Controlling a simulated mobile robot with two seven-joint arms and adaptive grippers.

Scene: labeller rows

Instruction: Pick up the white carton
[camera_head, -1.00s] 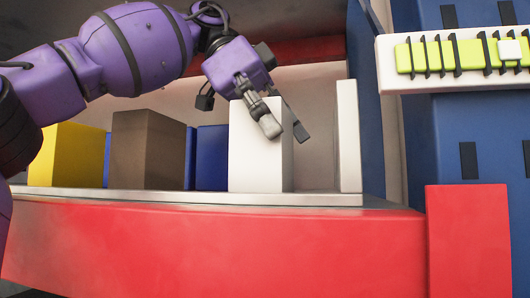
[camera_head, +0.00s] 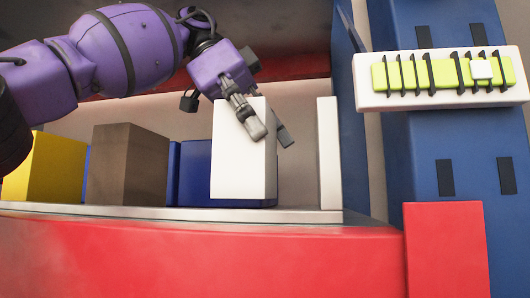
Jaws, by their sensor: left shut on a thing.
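The white carton (camera_head: 238,172) is an upright box over the shelf, right of the middle of the row. My left gripper (camera_head: 270,134) reaches down on it from above, one finger across its front face and the other at its right side. It is shut on the carton's upper part. The carton's lower edge looks slightly above the shelf (camera_head: 150,213), with a strip of blue showing beneath it. My right gripper is not in view.
Left of the carton stand a brown box (camera_head: 130,165) and a yellow box (camera_head: 45,168), with blue boxes (camera_head: 195,170) behind. A white upright panel (camera_head: 329,155) stands close on the right. A red beam (camera_head: 210,255) runs along the front.

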